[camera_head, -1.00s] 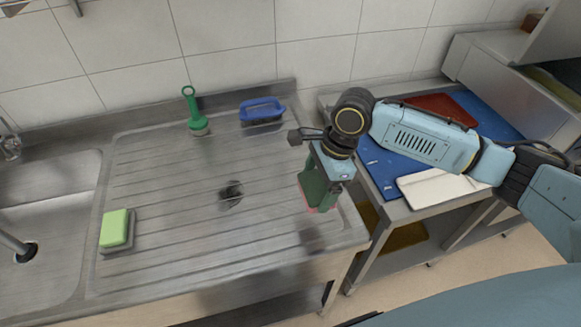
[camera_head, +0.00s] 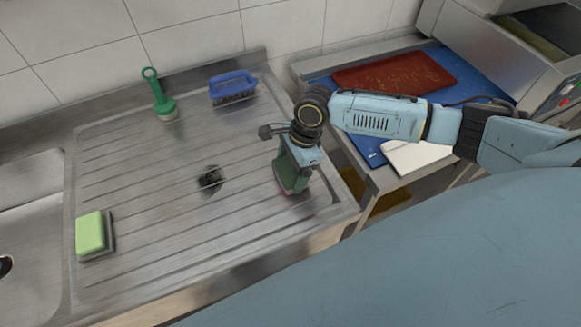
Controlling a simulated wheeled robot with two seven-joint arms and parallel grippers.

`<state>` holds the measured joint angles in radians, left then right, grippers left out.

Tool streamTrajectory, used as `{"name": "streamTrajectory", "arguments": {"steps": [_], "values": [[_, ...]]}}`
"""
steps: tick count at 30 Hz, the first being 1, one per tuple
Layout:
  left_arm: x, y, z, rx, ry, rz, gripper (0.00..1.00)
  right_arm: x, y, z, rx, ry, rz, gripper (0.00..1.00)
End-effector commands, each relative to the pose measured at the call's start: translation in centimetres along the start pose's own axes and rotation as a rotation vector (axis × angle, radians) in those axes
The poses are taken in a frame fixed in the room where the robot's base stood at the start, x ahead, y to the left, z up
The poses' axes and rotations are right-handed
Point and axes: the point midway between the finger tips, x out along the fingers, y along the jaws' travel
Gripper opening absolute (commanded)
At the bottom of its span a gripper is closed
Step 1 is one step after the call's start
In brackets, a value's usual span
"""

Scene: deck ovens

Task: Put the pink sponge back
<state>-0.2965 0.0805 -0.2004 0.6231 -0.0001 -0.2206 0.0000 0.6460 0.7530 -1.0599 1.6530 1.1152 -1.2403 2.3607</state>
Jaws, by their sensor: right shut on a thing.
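My right gripper (camera_head: 293,176) points down over the right end of the ribbed steel drainboard (camera_head: 150,235). It is shut on the pink sponge (camera_head: 282,190). Only a thin pink edge of the sponge shows, low at the fingers beside a dark green part. The rest of it is hidden by the gripper. The sponge is at or just above the drainboard; I cannot tell whether it touches. My left gripper is not in view.
A green sponge on a grey base (camera_head: 91,233) sits at the drainboard's left. A green-handled brush (camera_head: 158,95) and a blue brush (camera_head: 232,87) stand near the back. A dark patch (camera_head: 210,179) marks the middle. Boards, including a red one (camera_head: 395,83), lie on the right table.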

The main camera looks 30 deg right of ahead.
Motion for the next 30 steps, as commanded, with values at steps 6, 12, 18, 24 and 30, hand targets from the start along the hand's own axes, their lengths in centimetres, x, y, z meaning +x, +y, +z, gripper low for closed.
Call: {"name": "streamTrajectory", "arguments": {"steps": [6, 12, 18, 24, 30], "values": [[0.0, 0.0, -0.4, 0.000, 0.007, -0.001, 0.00, 0.3, 0.0, -0.1, -0.001, 0.000, -0.001, 0.67], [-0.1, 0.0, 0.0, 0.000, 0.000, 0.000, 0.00, 0.5, -0.1, -0.1, -0.002, 0.000, -0.002, 0.90], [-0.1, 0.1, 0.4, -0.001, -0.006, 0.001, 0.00, 0.5, -0.1, -0.1, -0.002, 0.000, -0.001, 1.00], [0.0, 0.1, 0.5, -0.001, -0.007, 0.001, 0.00, 0.0, -0.1, -0.1, -0.001, 0.000, -0.002, 1.00], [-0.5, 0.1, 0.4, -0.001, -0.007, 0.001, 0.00, -3.5, -0.1, -0.1, -0.002, 0.000, -0.005, 1.00]]}}
